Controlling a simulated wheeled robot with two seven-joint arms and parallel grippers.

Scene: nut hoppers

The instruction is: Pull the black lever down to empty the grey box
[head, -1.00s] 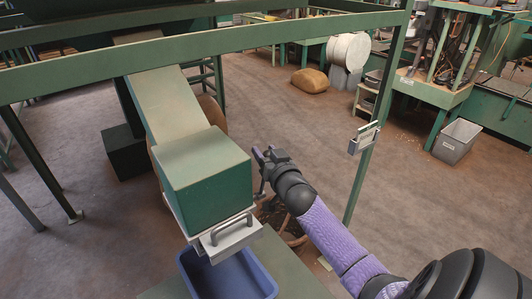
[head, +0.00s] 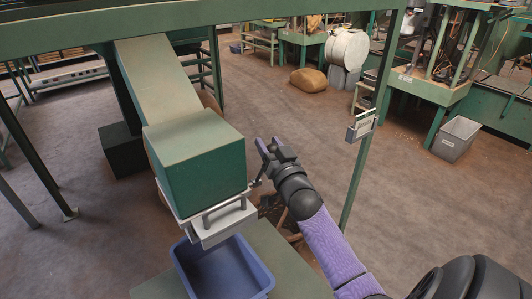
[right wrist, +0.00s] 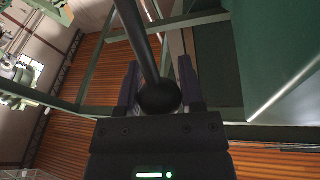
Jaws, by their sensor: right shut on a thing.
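A green hopper housing (head: 197,165) stands left of centre in the head view. The grey box (head: 215,228), with a bar handle on its front, sits under it. My right gripper (head: 268,148) is just right of the housing. In the right wrist view, the black lever (right wrist: 136,42) runs down to a round knob (right wrist: 158,97) between the fingers, and my right gripper (right wrist: 158,88) is shut on it. In the head view the lever is mostly hidden. My left gripper is out of view.
A blue bin (head: 262,276) stands below the grey box; the part of its inside that shows looks empty. A sloping chute (head: 155,72) leads into the housing. A green frame post (head: 357,180) stands to the right. Open floor lies beyond.

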